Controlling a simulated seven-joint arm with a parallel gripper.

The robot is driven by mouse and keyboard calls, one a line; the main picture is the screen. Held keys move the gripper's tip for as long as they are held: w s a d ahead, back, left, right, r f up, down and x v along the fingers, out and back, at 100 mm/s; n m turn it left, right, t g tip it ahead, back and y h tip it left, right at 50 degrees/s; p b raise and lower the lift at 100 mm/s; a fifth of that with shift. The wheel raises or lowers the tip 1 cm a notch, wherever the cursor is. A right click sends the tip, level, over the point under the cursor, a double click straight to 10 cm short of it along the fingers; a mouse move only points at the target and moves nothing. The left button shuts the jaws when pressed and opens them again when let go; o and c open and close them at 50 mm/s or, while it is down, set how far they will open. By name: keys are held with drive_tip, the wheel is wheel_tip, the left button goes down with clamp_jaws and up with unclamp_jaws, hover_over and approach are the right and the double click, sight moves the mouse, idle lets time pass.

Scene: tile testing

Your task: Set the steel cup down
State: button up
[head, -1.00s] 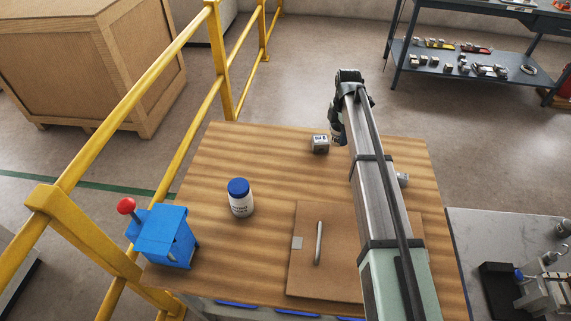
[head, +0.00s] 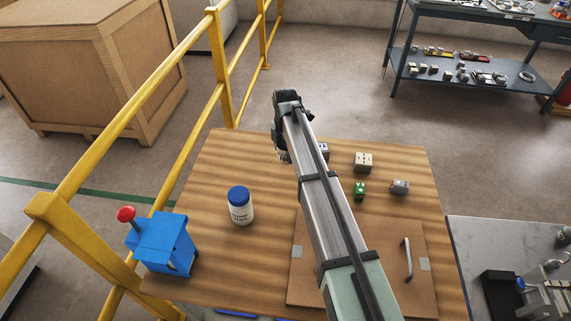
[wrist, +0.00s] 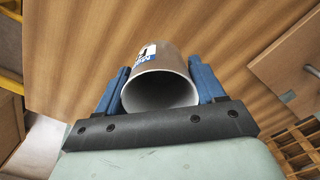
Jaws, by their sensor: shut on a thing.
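The steel cup (wrist: 160,85) is grey with a blue and black label on its side. In the wrist view it sits between the two blue fingers of my gripper (wrist: 162,92), with its open end facing the camera. My gripper is shut on it. In the head view my gripper (head: 281,152) is over the far left part of the wooden table (head: 215,165). There the cup is mostly hidden by my arm. I cannot tell whether the cup touches the table.
A white bottle with a blue lid (head: 240,207) and a blue box with a red knob (head: 165,243) stand on the left. A brown panel (head: 435,285) lies near. The far left tabletop is clear.

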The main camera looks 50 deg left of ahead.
drive_tip(key=shift+f, duration=3.05)
drive_tip(key=shift+f, duration=0.1)
drive_tip(key=o, duration=1.1)
wheel_tip(320, 180, up, 12)
